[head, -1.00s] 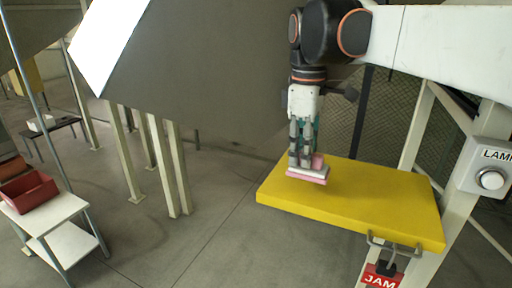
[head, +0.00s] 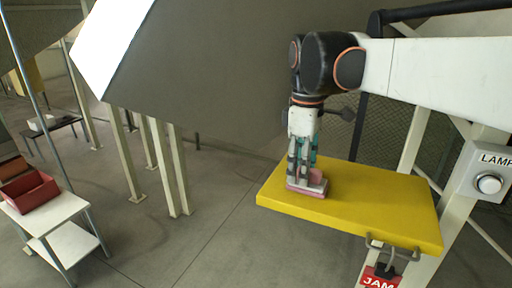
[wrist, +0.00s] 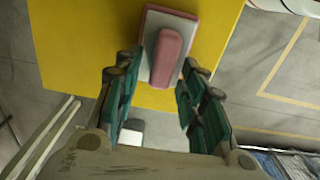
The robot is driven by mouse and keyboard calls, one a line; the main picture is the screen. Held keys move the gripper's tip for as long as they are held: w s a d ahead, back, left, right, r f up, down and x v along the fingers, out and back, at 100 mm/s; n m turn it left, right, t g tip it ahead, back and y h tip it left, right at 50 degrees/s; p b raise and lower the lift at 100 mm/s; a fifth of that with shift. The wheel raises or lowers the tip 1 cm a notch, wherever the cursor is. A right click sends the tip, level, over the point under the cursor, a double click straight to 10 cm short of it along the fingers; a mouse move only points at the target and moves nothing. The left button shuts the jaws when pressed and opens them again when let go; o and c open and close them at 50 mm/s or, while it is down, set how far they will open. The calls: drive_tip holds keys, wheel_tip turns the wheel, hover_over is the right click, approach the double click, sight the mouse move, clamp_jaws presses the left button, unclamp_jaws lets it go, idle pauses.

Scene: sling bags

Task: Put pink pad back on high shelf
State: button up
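The pink pad (head: 318,186) has a pale grey plate, a pink underside and a raised pink grip. It is at the near left part of the yellow shelf board (head: 378,206) and looks flat on or just above it. My gripper (head: 298,184) points down over the pad. In the wrist view my gripper (wrist: 162,62) has its teal fingers spread to about the pad's width, with the tips at its two sides. The pad (wrist: 168,58) also shows there over the yellow board (wrist: 85,50). The contact at the fingertips is hard to see.
A box marked LAMP (head: 489,172) stands right of the board, and a red JAM sign (head: 380,277) hangs below its front edge. A large grey panel (head: 205,70) stands left of my arm. A white table (head: 50,215) with a red bin (head: 28,190) is far left.

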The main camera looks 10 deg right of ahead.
wheel_tip(320, 180, up, 12)
drive_tip(key=b, duration=0.1)
idle(0.5)
drive_tip(key=shift+a+f, duration=0.1)
